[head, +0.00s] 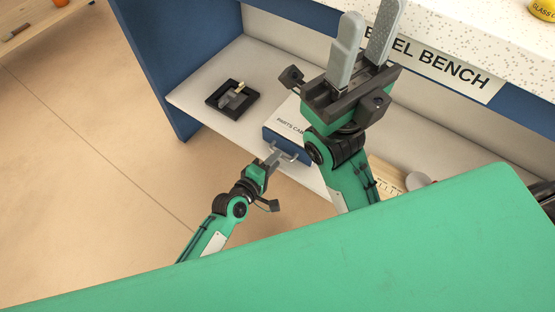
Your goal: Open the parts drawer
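The parts cabinet (292,122) is a small blue box with a pale top lettered "PARTS CA…", standing on the bench's lower shelf. Its right side is hidden behind my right arm. Its blue drawer front (273,139) faces down-left and looks closed. A grey bar handle (289,153) shows at the front. My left gripper (272,158) has its grey fingers at the handle. I cannot tell whether they touch it or how far apart they are. My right gripper (364,40) is raised near the camera, its two grey fingers apart with nothing between.
A black tray (211,101) with small parts lies on the shelf, left of the cabinet. The bench's blue side panel (160,65) bounds the shelf on the left. A ruler (386,181) and a grey round thing (417,181) lie right. Floor at left is clear.

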